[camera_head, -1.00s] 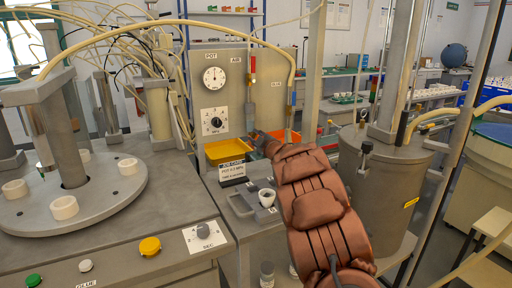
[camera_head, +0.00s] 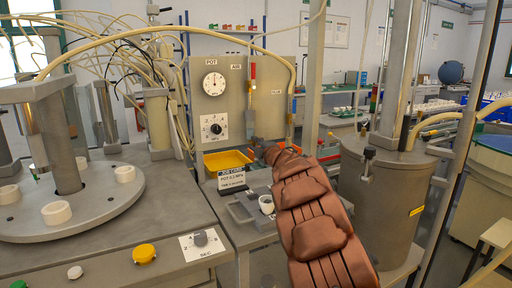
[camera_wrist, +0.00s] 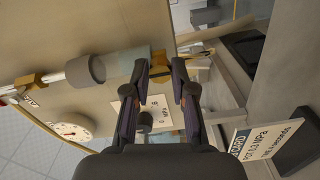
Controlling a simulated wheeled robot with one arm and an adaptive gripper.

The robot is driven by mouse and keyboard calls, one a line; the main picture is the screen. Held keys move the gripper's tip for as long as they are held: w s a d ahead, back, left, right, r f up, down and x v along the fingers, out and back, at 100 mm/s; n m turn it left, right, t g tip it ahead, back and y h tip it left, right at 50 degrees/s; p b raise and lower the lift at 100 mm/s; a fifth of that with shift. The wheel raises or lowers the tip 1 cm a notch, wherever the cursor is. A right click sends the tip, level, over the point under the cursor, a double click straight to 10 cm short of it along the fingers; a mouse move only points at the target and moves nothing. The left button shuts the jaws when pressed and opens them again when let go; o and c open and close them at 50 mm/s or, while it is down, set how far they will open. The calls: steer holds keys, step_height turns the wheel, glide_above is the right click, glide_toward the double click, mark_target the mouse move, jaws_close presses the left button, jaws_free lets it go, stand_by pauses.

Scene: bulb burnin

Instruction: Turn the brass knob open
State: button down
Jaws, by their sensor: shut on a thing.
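The brass knob (camera_wrist: 159,70) shows in the wrist view at the end of a grey and clear cylinder on the pipe line. My gripper (camera_wrist: 157,66) has its two dark fingers on either side of the knob, shut on it. In the head view my gripper (camera_head: 257,144) is at the panel, just below the grey fitting (camera_head: 252,123) under the red-topped tube. My copper-coloured arm hides part of that area, and the knob cannot be made out there. The wrist view does not clearly show how far the knob is turned.
The panel (camera_head: 233,72) carries a round gauge (camera_head: 214,84) and a black dial (camera_head: 215,128). A grey tank (camera_head: 377,200) stands close on the right of my arm.

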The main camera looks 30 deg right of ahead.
steer(key=c, duration=1)
jaws_free()
steer(key=shift+o, duration=0.2)
steer(key=s+a, duration=0.1)
steer(key=s, duration=1.1)
